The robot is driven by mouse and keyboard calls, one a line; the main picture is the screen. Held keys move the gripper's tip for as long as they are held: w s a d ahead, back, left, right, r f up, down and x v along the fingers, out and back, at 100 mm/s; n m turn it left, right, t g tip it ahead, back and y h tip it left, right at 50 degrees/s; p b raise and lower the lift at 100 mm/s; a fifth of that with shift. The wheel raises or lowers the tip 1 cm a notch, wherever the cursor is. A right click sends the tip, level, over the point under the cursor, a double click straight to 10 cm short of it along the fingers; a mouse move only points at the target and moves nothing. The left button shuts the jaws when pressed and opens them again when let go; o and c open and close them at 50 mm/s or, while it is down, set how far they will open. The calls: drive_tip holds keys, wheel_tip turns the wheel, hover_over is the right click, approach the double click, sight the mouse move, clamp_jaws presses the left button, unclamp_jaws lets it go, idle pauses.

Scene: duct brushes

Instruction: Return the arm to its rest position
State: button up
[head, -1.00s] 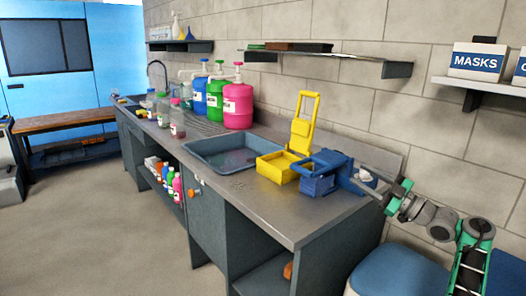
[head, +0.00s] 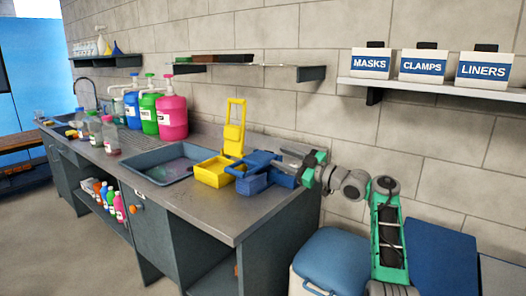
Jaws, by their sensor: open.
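My arm (head: 388,238), green and grey, rises at the right and bends left over the end of the metal counter. My gripper (head: 291,162) is at the right end of the counter, just right of and close to a blue bin (head: 252,184). It is open, and I see nothing held in it. Its fingertips are small and partly merge with the blue parts behind, so I cannot tell whether they touch the bin. A yellow bin (head: 212,175) with an upright yellow frame (head: 234,128) stands left of the blue one.
The counter (head: 190,203) holds a grey tray (head: 160,168) and pink (head: 172,115), green and blue jugs. A shelf (head: 435,88) with labelled boxes hangs above my arm. A blue-lidded bin (head: 331,258) stands below it. Floor at left is clear.

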wheel_tip(320, 180, up, 5)
drive_tip(key=w+m+t+h+p, duration=0.1)
drive_tip(key=w+m+h+p, duration=0.1)
drive_tip(key=m+h, duration=0.1)
drive_tip(key=s+r+m+g+h+p, duration=0.1)
drive_tip(key=s+r+m+h+p, duration=0.1)
drive_tip(key=s+m+h+p, duration=0.65)
drive_tip(key=s+d+f+m+g+h+p, duration=0.1)
drive_tip(key=s+f, duration=0.4)
drive_tip(key=s, duration=0.8)
drive_tip(key=s+d+f+m+g+h+p, duration=0.1)
drive_tip(key=s+d+f+g, duration=0.3)
drive_tip(key=s, duration=1)
drive_tip(key=s+d+f+m+g+h+p, duration=0.2)
drive_tip(key=s+f, duration=0.5)
drive_tip(key=s, duration=0.6)
drive_tip(key=shift+s+d+m+g, duration=0.15)
drive_tip(key=shift+d+m+g, duration=0.35)
drive_tip(key=shift+d+m, duration=0.25)
